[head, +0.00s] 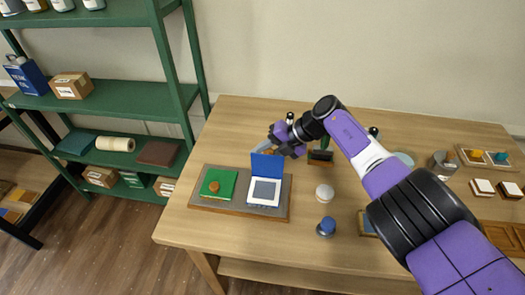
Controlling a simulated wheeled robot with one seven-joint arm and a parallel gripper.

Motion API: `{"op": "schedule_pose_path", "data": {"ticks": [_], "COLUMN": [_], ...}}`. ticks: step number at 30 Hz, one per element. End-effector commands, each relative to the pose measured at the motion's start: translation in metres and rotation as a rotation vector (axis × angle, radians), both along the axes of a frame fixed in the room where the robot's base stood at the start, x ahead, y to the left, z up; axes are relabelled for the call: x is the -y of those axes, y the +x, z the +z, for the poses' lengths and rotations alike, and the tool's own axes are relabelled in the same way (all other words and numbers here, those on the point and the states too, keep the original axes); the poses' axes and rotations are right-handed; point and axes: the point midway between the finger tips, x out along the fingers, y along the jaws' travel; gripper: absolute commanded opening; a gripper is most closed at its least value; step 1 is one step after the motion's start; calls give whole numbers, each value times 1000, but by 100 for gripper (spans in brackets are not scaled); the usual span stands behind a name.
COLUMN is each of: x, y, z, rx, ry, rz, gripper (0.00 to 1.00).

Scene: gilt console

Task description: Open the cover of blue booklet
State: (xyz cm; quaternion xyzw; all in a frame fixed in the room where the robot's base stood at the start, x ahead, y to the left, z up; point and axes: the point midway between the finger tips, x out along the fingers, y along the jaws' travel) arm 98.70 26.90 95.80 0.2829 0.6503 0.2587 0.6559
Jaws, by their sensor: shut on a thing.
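The blue booklet lies on the grey board (240,207) near the table's left front. Its blue cover (266,166) stands raised, roughly upright, at the back edge. The white inside with a grey-blue panel (265,190) lies exposed in front of it. My gripper (263,148) reaches in from the right and is shut at the top edge of the raised cover. The arm comes from the lower right. The exact contact between fingers and cover is small and partly hidden.
A green booklet (227,184) with a brown knob lies left of the blue one. A white round object (324,193) and a blue-topped knob (326,226) stand to the right. A metal cup (444,163) stands farther right. A green shelf (110,105) is left of the table.

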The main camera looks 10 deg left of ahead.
Motion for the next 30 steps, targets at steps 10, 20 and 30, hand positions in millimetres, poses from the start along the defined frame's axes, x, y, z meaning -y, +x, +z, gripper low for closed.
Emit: {"op": "schedule_pose_path", "data": {"ticks": [10, 20, 30], "x": [0, 2, 34], "y": [0, 0, 0], "z": [-2, 2, 34], "rx": [1, 2, 3], "ry": [-2, -1, -1], "rz": [0, -1, -1], "gripper": [48, 48, 48]}}
